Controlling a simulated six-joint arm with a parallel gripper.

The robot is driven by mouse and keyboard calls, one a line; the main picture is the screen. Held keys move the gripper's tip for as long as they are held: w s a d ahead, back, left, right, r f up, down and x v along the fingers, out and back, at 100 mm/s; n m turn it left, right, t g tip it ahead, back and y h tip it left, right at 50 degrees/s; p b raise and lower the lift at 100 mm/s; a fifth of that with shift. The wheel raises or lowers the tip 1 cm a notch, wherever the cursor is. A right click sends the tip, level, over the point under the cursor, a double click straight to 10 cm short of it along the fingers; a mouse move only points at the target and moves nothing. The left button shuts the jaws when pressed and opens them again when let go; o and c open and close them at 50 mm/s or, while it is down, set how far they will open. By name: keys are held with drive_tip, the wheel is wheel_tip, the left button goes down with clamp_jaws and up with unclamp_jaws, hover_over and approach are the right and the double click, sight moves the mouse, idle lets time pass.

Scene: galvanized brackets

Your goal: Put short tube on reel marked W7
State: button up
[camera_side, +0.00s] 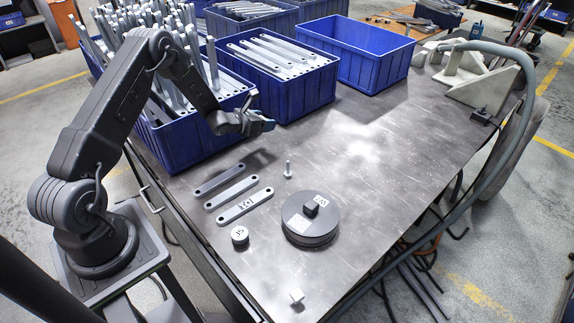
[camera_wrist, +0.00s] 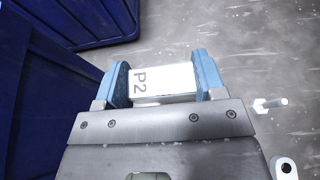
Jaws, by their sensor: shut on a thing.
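My gripper (camera_side: 262,126) is above the table, in front of the blue bins. In the wrist view its blue fingertips (camera_wrist: 165,82) are shut on a white block-like piece marked P2 (camera_wrist: 165,80). I cannot tell whether this piece is a tube. A dark, round, reel-like disc (camera_side: 300,230) lies flat on the table, with a small dark block (camera_side: 311,206) on it. A pale tag by the block is too small to read surely. A short round piece (camera_side: 239,236) with a pale, marked top stands to the disc's left. I can read no W7 mark.
Three flat bars (camera_side: 232,192) lie left of an upright bolt (camera_side: 288,169). The bolt also shows in the wrist view (camera_wrist: 270,104). A small pale cube (camera_side: 297,296) is near the front edge. Blue bins (camera_side: 306,98) line the back. The table's right middle is clear.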

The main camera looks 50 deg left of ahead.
drive_tip(key=d+r+m+g+h, duration=0.1)
drive_tip(key=d+r+m+h, duration=0.35)
drive_tip(key=d, duration=0.35)
drive_tip(key=s+d+r+m+g+h, duration=0.4)
drive_tip(key=s+d+m+g+h, duration=0.4)
drive_tip(key=d, duration=0.3)
drive_tip(key=m+g+h, duration=0.1)
drive_tip(key=m+g, duration=0.4)
drive_tip(key=m, duration=0.1)
hover_over(311, 204)
wheel_tip(311, 204, down, 6)
drive_tip(key=shift+a+r, duration=0.15)
drive_tip(key=shift+w+f, duration=0.1)
drive_tip(key=shift+f, duration=2)
drive_tip(key=shift+f, duration=0.1)
drive_tip(key=o, duration=0.9)
drive_tip(key=shift+o, duration=0.2)
